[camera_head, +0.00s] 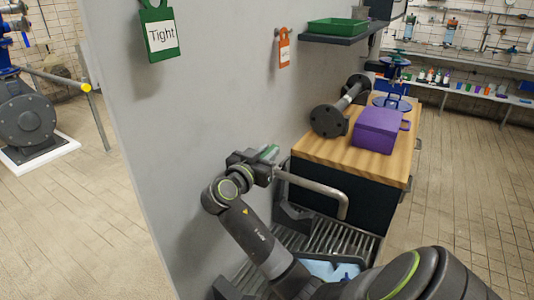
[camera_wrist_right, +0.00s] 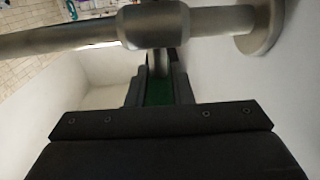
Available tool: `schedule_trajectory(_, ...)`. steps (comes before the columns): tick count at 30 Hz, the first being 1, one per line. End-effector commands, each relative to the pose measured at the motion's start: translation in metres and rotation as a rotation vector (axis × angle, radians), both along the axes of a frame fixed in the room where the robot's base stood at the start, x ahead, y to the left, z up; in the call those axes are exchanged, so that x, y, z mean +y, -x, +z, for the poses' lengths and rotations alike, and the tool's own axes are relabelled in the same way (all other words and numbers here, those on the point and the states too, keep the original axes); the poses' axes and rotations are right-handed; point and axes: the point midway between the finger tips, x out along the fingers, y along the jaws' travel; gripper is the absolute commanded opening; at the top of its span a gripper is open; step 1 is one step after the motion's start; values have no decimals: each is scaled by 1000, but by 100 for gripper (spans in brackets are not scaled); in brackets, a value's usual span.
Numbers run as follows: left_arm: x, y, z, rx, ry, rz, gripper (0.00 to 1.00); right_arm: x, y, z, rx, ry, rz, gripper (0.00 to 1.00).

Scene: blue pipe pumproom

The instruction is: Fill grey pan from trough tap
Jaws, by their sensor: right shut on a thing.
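The trough tap (camera_head: 320,186) is a bent grey metal pipe coming out of the wall above the trough, its end turned down. In the right wrist view the tap's pipe (camera_wrist_right: 70,37) crosses the top, with its round flange on the wall at right. My right gripper (camera_head: 263,163) is at the tap's wall end, shut on the green tap handle (camera_wrist_right: 157,90). The slatted trough (camera_head: 325,238) lies below the tap, partly hidden by my right arm. A light blue thing (camera_head: 328,269) shows in it. I cannot make out a grey pan. My left gripper is not in view.
A wooden-topped cabinet (camera_head: 312,148) stands beyond the trough, with a purple box (camera_head: 377,130) and a dark flanged pipe (camera_head: 328,120) on it. A green tray (camera_head: 336,27) is on a wall shelf. A green "Tight" tag (camera_head: 161,42) hangs on the wall. Floor at right is clear.

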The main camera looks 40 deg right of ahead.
Motion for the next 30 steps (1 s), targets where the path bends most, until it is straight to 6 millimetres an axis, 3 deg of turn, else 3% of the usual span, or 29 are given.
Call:
schedule_trajectory(12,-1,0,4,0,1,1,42,0,0,1,0,3,244,0)
schedule_trajectory(22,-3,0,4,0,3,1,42,0,0,0,1,1,256,0)
schedule_trajectory(23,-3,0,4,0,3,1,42,0,0,0,1,1,256,23)
schedule_trajectory(27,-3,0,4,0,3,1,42,0,0,0,1,1,256,41)
schedule_trajectory(30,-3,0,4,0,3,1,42,0,0,0,0,1,256,42)
